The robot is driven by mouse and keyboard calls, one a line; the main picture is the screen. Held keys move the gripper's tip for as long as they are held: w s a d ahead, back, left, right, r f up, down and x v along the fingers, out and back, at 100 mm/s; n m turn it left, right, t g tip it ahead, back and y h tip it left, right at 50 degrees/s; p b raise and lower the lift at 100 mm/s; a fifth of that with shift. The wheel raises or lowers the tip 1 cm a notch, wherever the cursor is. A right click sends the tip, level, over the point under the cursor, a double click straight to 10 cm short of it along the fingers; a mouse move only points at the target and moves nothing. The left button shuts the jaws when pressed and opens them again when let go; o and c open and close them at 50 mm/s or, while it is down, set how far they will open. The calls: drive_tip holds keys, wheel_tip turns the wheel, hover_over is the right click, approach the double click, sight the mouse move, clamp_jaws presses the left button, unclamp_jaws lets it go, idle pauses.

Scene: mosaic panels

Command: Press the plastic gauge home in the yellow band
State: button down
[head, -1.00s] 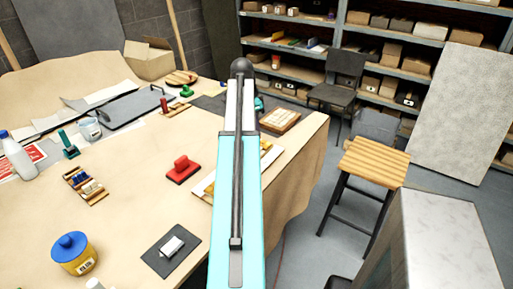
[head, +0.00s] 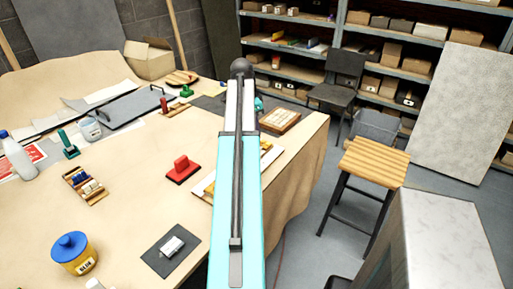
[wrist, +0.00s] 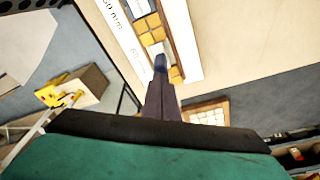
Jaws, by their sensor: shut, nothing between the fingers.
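A light-edged panel with yellow tiles (wrist: 150,27) in a band shows at the top of the wrist view. A white strip (wrist: 122,35) printed with "50 mm" lies along the band's left side; I cannot tell whether it is the plastic gauge. My gripper (wrist: 161,66) is shut and empty, its dark blue tip over the lower end of the yellow band. I cannot tell whether the tip touches anything. In the head view the panel (head: 205,188) is mostly hidden behind my arm, and my gripper is hidden too.
On the table (head: 130,205) are a red-handled block (head: 182,169), a yellow tub with a blue lid (head: 74,254), a dark pad with a white block (head: 171,247) and a white bottle (head: 17,157). A wooden stool (head: 375,171) stands to the right.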

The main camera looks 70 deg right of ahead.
drive_tip(key=shift+f, duration=0.75)
idle(1.5)
wheel_tip(320, 180, up, 8)
drive_tip(key=p, duration=0.4)
drive_tip(key=shift+p, duration=0.35)
idle(0.7)
drive_tip(key=shift+s, duration=0.1)
idle(0.6)
